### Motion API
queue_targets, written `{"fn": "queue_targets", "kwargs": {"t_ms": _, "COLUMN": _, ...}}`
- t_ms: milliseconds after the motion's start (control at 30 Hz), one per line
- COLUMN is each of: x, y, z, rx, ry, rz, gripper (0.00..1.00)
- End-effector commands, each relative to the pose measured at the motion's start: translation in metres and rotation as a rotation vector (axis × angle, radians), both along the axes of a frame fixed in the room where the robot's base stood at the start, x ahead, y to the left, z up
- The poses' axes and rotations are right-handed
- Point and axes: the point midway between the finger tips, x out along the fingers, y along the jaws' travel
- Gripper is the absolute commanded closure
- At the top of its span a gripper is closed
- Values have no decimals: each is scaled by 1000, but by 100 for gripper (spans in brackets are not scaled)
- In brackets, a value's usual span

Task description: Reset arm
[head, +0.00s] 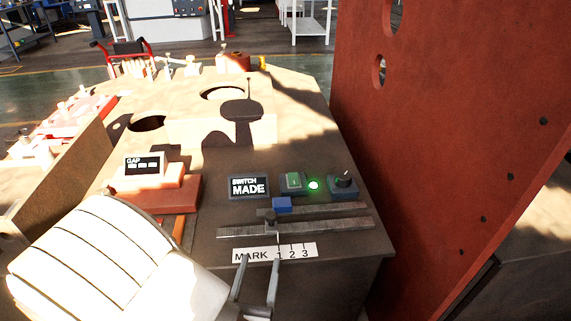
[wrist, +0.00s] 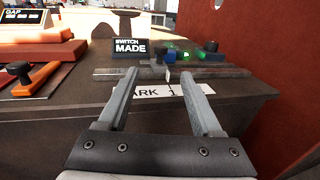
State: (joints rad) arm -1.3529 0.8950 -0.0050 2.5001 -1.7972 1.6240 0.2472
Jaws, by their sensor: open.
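My gripper (head: 257,268) is open with nothing between its fingers. It is at the front edge of the bender's control bench, in front of the white MARK 1 2 3 label (head: 275,253). In the wrist view my gripper (wrist: 160,90) points at the slide rails (wrist: 200,72) behind that label. My white arm (head: 95,255) fills the lower left of the head view. On the rails (head: 335,222) sits a small dark slider with a pointer near mark 1 and a blue block (head: 282,205). A sign (head: 248,187) reads SWITCH MADE.
A green switch (head: 292,182), a lit green lamp (head: 314,185) and a black knob (head: 343,181) stand behind the rails. A GAP display (head: 144,165) is at left. A tall red panel (head: 450,130) closes off the right side.

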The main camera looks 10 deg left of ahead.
Motion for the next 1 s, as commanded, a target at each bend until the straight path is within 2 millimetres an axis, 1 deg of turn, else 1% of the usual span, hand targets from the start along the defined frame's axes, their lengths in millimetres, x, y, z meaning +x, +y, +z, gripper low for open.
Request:
{"fn": "queue_targets", "kwargs": {"t_ms": 67, "x": 1, "y": -1, "z": 1, "rx": 3, "ry": -1, "rz": -7, "gripper": 34}}
{"fn": "queue_targets", "kwargs": {"t_ms": 133, "x": 5, "y": -7, "z": 6, "rx": 17, "ry": -2, "rz": -40, "gripper": 34}}
{"fn": "queue_targets", "kwargs": {"t_ms": 167, "x": 8, "y": -12, "z": 9, "rx": 28, "ry": -4, "rz": -65, "gripper": 34}}
{"fn": "queue_targets", "kwargs": {"t_ms": 233, "x": 17, "y": -28, "z": 21, "rx": 65, "ry": -4, "rz": -150, "gripper": 34}}
{"fn": "queue_targets", "kwargs": {"t_ms": 267, "x": 21, "y": -38, "z": 27, "rx": 86, "ry": -5, "rz": -199, "gripper": 34}}
{"fn": "queue_targets", "kwargs": {"t_ms": 367, "x": 33, "y": -77, "z": 48, "rx": 176, "ry": -3, "rz": -391, "gripper": 34}}
{"fn": "queue_targets", "kwargs": {"t_ms": 400, "x": 36, "y": -94, "z": 56, "rx": 216, "ry": 0, "rz": -474, "gripper": 34}}
{"fn": "queue_targets", "kwargs": {"t_ms": 467, "x": 37, "y": -120, "z": 65, "rx": 279, "ry": 6, "rz": -595, "gripper": 34}}
{"fn": "queue_targets", "kwargs": {"t_ms": 500, "x": 37, "y": -136, "z": 71, "rx": 323, "ry": 9, "rz": -673, "gripper": 34}}
{"fn": "queue_targets", "kwargs": {"t_ms": 567, "x": 34, "y": -159, "z": 79, "rx": 393, "ry": 17, "rz": -789, "gripper": 34}}
{"fn": "queue_targets", "kwargs": {"t_ms": 600, "x": 30, "y": -173, "z": 83, "rx": 441, "ry": 23, "rz": -864, "gripper": 34}}
{"fn": "queue_targets", "kwargs": {"t_ms": 700, "x": 19, "y": -206, "z": 91, "rx": 573, "ry": 37, "rz": -1046, "gripper": 34}}
{"fn": "queue_targets", "kwargs": {"t_ms": 800, "x": 4, "y": -231, "z": 96, "rx": 716, "ry": 54, "rz": -1213, "gripper": 34}}
{"fn": "queue_targets", "kwargs": {"t_ms": 900, "x": -13, "y": -250, "z": 99, "rx": 876, "ry": 68, "rz": -1368, "gripper": 34}}
{"fn": "queue_targets", "kwargs": {"t_ms": 1000, "x": -28, "y": -262, "z": 102, "rx": 1050, "ry": 82, "rz": -1504, "gripper": 34}}
